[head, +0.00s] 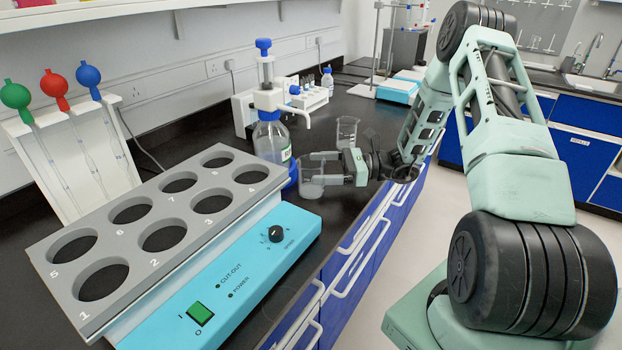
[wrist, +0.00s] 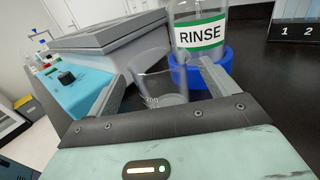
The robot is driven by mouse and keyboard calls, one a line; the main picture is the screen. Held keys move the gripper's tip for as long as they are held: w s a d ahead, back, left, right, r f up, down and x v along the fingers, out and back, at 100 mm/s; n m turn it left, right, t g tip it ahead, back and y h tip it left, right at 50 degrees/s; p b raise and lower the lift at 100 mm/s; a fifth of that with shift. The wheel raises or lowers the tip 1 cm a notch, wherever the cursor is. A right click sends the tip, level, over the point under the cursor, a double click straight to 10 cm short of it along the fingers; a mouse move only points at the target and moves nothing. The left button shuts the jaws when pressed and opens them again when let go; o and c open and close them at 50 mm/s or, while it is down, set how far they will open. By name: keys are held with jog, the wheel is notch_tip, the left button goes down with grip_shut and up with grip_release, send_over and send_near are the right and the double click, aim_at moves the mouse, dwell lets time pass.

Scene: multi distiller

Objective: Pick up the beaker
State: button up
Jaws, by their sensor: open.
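A clear glass beaker (head: 312,189) stands on the dark bench beside the blue-based wash bottle. In the wrist view the beaker (wrist: 161,92) shows between the two fingers of my gripper (wrist: 160,82), with a small gap visible at the right finger. In the head view my gripper (head: 313,168) reaches in from the right, its fingers on either side of the beaker. The jaws are open. Whether the left finger touches the glass cannot be told. A second clear beaker (head: 347,131) stands farther back on the bench.
The RINSE bottle (wrist: 199,35) in its blue base stands just beyond the beaker; it also shows in the head view (head: 271,140). A blue and grey multi-hole heating unit (head: 290,235) is close by at the left. Blue drawers (head: 362,235) line the bench front.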

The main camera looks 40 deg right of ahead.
aim_at(298, 166)
jog(key=p+x, duration=0.1)
jog(key=x, duration=0.3)
jog(key=shift+w+a+r, duration=0.15)
jog(key=shift+w+a, duration=0.05)
jog(key=shift+a, duration=0.05)
jog(key=c, duration=1.2)
jog(key=shift+r, duration=0.1)
